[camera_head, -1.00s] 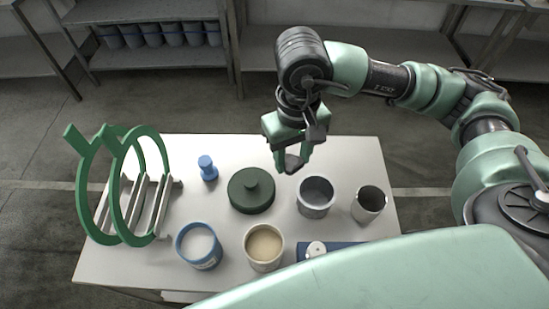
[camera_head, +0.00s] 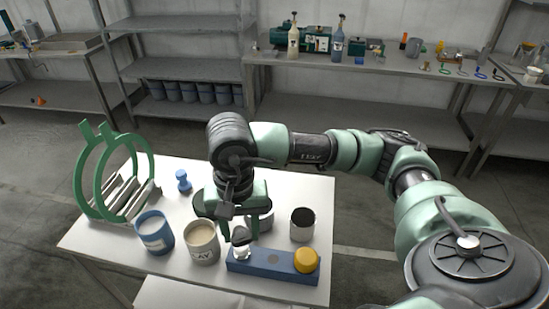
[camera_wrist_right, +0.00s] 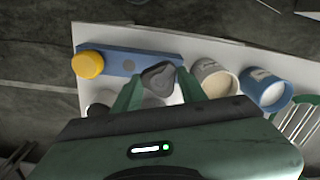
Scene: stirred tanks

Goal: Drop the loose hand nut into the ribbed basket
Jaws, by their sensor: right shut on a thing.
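My right gripper (camera_head: 242,230) points down over the front of the white table. It is shut on a dark grey lobed knob, which looks like the hand nut (camera_head: 241,237). In the right wrist view the nut (camera_wrist_right: 158,78) sits between the two green fingers, over the blue block (camera_wrist_right: 120,61). In the head view it is just above a pale metallic piece on the blue block (camera_head: 272,268); I cannot tell whether they touch. I cannot pick out a ribbed basket with certainty. My left gripper is not in view.
A yellow knob (camera_head: 306,260) stands on the block's right end. Close by are a grey cup (camera_head: 302,225), a cream cup (camera_head: 202,243) and a blue cup (camera_head: 154,232). A green ring rack (camera_head: 100,180) stands at left. Shelves with blue bins (camera_head: 190,92) line the back.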

